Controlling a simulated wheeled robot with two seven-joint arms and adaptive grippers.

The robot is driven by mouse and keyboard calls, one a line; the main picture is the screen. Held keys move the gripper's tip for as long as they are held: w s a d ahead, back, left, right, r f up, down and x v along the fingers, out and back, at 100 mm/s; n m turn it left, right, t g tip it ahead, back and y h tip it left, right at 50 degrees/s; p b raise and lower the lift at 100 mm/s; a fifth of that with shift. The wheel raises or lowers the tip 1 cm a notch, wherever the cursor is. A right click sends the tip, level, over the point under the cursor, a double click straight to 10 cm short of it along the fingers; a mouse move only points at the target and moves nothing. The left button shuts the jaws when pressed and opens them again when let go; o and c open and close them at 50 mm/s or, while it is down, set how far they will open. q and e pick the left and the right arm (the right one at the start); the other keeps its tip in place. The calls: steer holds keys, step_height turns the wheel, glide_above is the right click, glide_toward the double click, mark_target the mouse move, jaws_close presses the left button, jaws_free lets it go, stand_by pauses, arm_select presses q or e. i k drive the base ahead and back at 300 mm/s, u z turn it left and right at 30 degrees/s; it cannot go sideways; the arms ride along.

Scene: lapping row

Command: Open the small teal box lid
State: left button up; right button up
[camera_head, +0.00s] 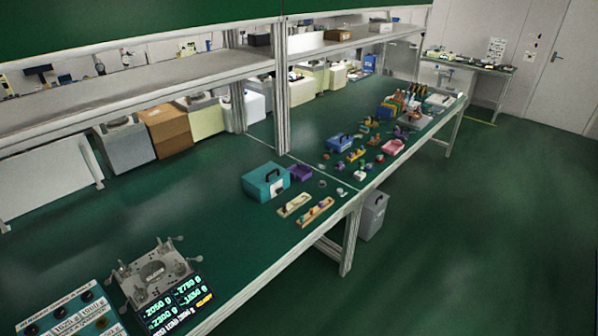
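A small teal box (266,182) with a dark handle on its top stands on the green workbench (150,215), near the middle of the view. Its lid looks shut. A blue box (339,143) with a dark handle stands farther along the bench. Neither of my grippers shows in the head view.
A purple tray (300,173) stands right beside the teal box. Wooden holders (316,212) lie in front of it near the bench edge. A metal fixture (158,272) and a lit display (178,306) are at the near left. A shelf (130,85) overhangs the bench's back. A bin (372,216) stands on the floor.

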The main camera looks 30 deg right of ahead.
mark_target(266, 171)
steer(key=z, duration=0.8)
steer(key=i, duration=1.2)
steer(key=u, duration=0.2)
